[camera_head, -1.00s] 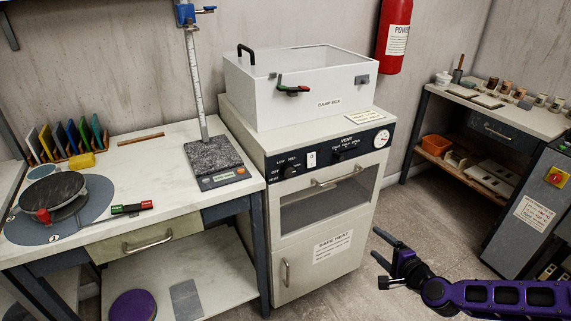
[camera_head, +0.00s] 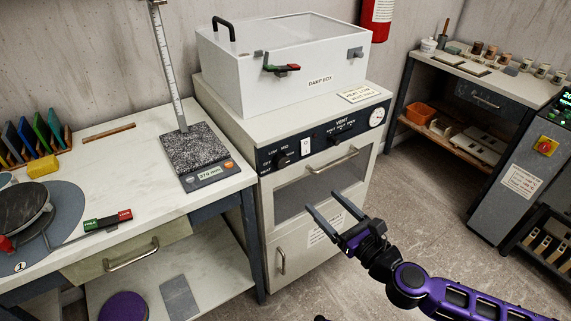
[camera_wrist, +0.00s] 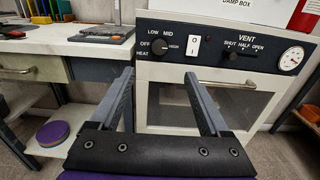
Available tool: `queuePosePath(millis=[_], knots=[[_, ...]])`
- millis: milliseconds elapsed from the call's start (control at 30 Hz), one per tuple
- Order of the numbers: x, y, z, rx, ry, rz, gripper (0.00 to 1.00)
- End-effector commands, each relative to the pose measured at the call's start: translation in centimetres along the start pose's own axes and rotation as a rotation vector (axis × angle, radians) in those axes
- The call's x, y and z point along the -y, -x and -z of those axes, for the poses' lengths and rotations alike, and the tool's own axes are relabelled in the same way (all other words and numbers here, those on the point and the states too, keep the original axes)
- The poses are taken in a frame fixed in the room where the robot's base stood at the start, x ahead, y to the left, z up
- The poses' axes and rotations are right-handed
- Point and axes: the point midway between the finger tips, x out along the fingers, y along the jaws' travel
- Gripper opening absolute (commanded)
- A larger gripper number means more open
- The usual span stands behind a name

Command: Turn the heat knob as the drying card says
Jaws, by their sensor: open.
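The heat knob (camera_head: 285,160) is a dark knob at the left of the drying cabinet's black control panel. In the wrist view the heat knob (camera_wrist: 161,47) shows larger, with OFF, LOW, MID and HIGH printed around it; its pointer setting is hard to tell. The drying card (camera_head: 360,96) lies on the cabinet top beside the damp box; its first line seems to read HEAT LOW, and the second line is too small to be sure. My gripper (camera_head: 322,201) is open and empty, in front of the cabinet and below the knob. Its fingers (camera_wrist: 159,76) point toward the panel.
A white rocker switch (camera_wrist: 194,47), a vent knob (camera_wrist: 237,58) and a dial gauge (camera_wrist: 291,58) share the panel. The oven door handle (camera_head: 332,160) sticks out below. The damp box (camera_head: 290,95) stands on top. A worktable (camera_head: 120,165) adjoins at left.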

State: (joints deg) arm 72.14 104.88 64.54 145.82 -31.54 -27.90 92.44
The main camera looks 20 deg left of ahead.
Motion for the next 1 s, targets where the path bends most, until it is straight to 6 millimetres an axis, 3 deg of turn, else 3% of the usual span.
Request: queuePosePath(millis=[800, 1000], knots=[[-0.2, -13.2, 0.1, 0.0, 0.006, -0.003, 0.8], [-0.1, -15.7, 0.1, -0.001, 0.005, -0.002, 0.8]])
